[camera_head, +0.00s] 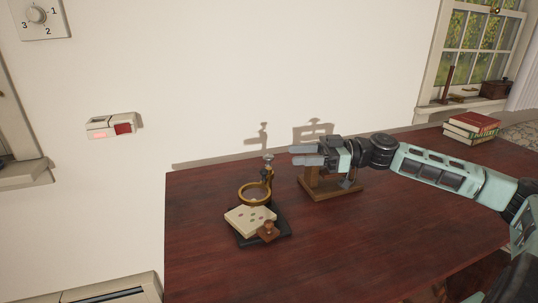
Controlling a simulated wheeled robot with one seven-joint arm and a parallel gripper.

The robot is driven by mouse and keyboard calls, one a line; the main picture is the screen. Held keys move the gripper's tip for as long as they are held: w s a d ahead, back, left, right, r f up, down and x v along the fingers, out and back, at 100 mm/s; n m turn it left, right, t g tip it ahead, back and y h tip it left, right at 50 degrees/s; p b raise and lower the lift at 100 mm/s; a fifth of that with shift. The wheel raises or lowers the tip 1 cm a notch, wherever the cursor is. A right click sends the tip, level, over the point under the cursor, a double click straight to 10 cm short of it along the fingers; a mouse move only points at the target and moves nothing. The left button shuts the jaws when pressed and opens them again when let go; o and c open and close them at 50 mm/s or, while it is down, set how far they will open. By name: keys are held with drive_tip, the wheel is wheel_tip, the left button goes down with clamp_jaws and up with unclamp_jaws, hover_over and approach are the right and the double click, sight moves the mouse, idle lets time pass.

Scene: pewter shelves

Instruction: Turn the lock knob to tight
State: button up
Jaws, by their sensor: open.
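A small device on the dark red table has a black base (285,229), a brass ring (243,199) and an upright post with a small silvery knob (268,158) at its top. This may be the lock knob; no "tight" marking is legible. A pale plate with several coloured spots (240,217) lies at the ring's foot. A small brown knob-like piece (267,231) is at its front edge. My gripper (294,155) is open and empty, fingers pointing left. In the picture its tips are just right of the silvery knob, with a visible gap.
A wooden stand (345,191) is below and partly behind my gripper. Books (470,126) lie at the table's far right. The table (350,245) is clear in front. A numbered dial (37,15) and a small box with a red part (111,126) are on the wall.

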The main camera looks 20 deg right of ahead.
sight(269, 155)
drive_tip(key=x, duration=0.8)
drive_tip(key=shift+a, duration=0.1)
drive_tip(key=c, duration=0.9)
